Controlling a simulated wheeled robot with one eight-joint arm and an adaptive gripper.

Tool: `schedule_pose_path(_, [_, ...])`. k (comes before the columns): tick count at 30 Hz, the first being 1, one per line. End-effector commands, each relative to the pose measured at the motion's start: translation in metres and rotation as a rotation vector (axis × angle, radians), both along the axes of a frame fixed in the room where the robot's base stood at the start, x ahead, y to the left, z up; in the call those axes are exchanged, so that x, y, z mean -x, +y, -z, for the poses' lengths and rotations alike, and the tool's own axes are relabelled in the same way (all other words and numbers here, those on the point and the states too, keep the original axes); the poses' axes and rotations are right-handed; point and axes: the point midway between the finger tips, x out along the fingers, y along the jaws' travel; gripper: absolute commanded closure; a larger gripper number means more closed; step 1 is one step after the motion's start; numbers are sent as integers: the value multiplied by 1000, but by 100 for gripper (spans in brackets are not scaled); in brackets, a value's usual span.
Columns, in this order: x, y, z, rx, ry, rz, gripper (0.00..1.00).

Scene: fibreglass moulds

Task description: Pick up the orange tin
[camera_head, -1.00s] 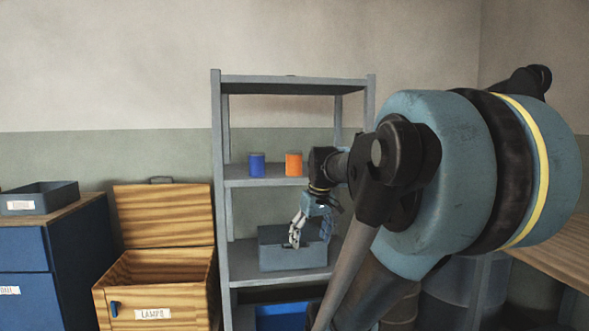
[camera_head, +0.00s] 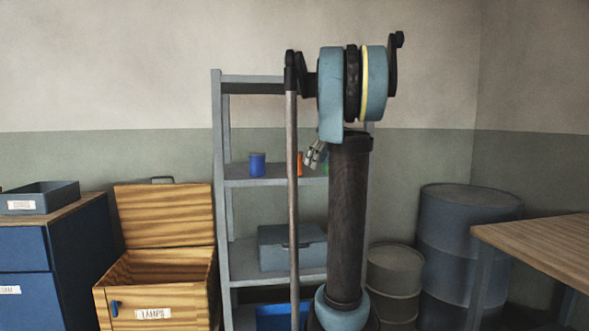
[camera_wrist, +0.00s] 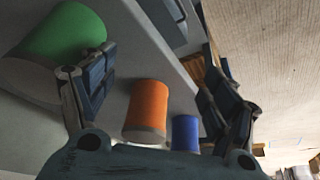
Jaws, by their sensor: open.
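The orange tin (camera_wrist: 147,108) stands between my spread fingers in the wrist view, with space on both sides of it. In the head view only a sliver of the orange tin (camera_head: 300,163) shows on the shelf, behind an arm link and my gripper (camera_head: 314,154). My gripper is open and empty; its fingers also frame the wrist view (camera_wrist: 157,75). The picture does not show how far the fingertips are from the tin.
A blue tin (camera_head: 257,164) stands left of the orange one, and a green tin (camera_wrist: 65,45) is close beside my left-hand finger in the wrist view. The grey shelf unit (camera_head: 217,200) has uprights and an upper board nearby. A grey box (camera_head: 285,255) sits one shelf lower.

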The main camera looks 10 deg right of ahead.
Motion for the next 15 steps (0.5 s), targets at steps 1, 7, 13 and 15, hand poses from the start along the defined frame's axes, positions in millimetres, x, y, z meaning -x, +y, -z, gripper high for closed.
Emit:
schedule_pose_path(1, [-3,2,-1,-1,-1,-3,21])
schedule_pose_path(7, [-25,24,-1,1,-1,-6,21])
schedule_pose_path(13, [-48,47,-1,0,-1,-4,21])
schedule_pose_path(15, [-53,52,0,0,-2,-4,21])
